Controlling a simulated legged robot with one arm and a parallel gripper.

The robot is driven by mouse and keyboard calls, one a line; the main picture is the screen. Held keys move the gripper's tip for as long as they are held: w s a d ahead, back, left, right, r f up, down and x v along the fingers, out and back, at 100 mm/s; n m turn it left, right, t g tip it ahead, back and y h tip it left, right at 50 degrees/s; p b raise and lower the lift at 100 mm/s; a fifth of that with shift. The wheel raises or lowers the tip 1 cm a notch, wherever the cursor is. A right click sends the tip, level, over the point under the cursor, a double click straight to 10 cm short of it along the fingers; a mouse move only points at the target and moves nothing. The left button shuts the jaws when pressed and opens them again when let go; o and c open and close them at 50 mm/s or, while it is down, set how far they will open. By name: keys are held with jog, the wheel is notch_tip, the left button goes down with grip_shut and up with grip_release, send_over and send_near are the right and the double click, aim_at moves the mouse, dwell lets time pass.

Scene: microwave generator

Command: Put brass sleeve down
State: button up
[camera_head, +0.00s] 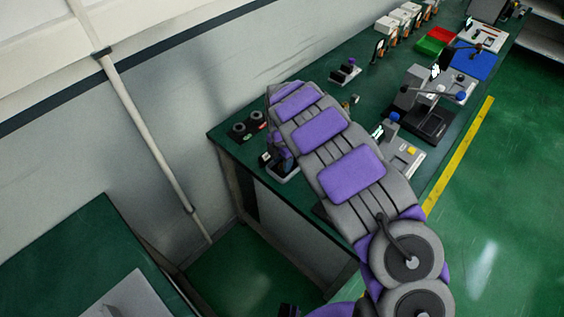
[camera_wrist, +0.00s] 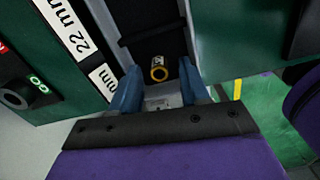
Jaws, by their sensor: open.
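In the head view my gripper (camera_head: 281,160) is low over the near left corner of the green bench (camera_head: 318,212), at the grey tray (camera_head: 284,178). My arm partly covers this spot, and the sleeve cannot be made out there.
White labels, one reading 22 mm (camera_wrist: 72,28), lie left of the tray. A dark block with round black parts (camera_head: 246,126) stands at the bench's left edge. Grey machines (camera_head: 425,115) stand right of my arm. The floor beyond the bench is clear.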

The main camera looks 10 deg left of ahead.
aim_at(282, 164)
notch_tip(282, 164, up, 10)
jog(key=p, duration=0.2)
jog(key=s+d+r+m+h, duration=0.1)
jog(key=s+d+r+m, duration=0.2)
jog(key=d+r+m, duration=0.45)
jog(key=s+d+r+m, duration=0.4)
jog(key=d, duration=0.6)
jog(key=s+d+r+m, duration=0.2)
jog(key=s+d+m, duration=0.15)
jog(key=s, duration=0.25)
jog(key=s+d+r+m+g, duration=0.1)
jog(key=s+d+r+m, duration=0.1)
jog(key=s+m, duration=0.3)
jog(key=s+d+r+m, duration=0.1)
jog(key=s+d+m, duration=0.15)
jog(key=s, duration=0.45)
jog(key=s+d+f+m+y, duration=0.1)
jog(key=s+m, duration=0.5)
jog(key=s, duration=0.8)
jog(key=shift+d+f+g, duration=0.3)
jog(key=shift+f+g, duration=0.05)
jog(key=shift+g, duration=0.05)
